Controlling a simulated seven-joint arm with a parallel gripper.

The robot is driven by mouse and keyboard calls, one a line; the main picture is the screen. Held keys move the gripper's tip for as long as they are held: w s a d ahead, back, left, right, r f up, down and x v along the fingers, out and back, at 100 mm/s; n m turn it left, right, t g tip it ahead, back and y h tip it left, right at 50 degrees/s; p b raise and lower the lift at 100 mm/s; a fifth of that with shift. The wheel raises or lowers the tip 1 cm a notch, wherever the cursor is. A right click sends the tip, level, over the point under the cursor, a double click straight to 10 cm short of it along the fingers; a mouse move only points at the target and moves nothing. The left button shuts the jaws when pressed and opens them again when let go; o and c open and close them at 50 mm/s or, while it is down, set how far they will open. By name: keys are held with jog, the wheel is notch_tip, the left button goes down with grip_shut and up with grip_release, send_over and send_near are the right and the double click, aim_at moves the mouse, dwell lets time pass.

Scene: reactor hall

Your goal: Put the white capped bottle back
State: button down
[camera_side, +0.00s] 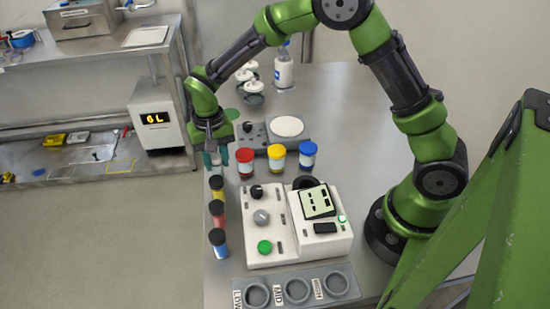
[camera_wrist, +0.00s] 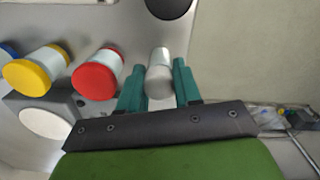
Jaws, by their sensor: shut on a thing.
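The white capped bottle (camera_wrist: 159,74) is between the two teal fingers of my gripper (camera_wrist: 155,85) in the wrist view. My gripper is shut on it. In the side view my gripper (camera_side: 215,158) points down near the table's left edge, left of the red-capped jar (camera_side: 245,163). There the bottle is mostly hidden by the fingers, and I cannot tell whether its base touches the table.
A yellow-capped jar (camera_side: 277,158) and a blue-capped jar (camera_side: 307,155) stand right of the red one. Several dark-capped or coloured vials (camera_side: 218,214) line the left edge. A white control box (camera_side: 290,225), a three-hole rack (camera_side: 297,290) and a hotplate (camera_side: 287,127) stand nearby.

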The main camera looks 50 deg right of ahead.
aim_at(215, 156)
jog(key=shift+f, duration=0.15)
jog(key=c, duration=0.8)
grip_release()
notch_tip(215, 156, up, 12)
jog(key=s+d+r+n+t+y, duration=0.1)
jog(key=s+d+r+t, duration=0.3)
jog(key=s+r, duration=0.5)
jog(key=shift+s+d+f+n+t+y, duration=0.15)
jog(key=shift+s+d+t, duration=0.45)
jog(key=shift+s, duration=1.3)
jog(key=shift+s+d+r+n+t+y, duration=0.15)
jog(key=shift+s+d+t, duration=0.4)
jog(key=shift+s, duration=1.4)
jog(key=shift+s+d+f+n+t+y, duration=0.15)
jog(key=shift+s+d+t, duration=0.45)
jog(key=shift+s, duration=1.3)
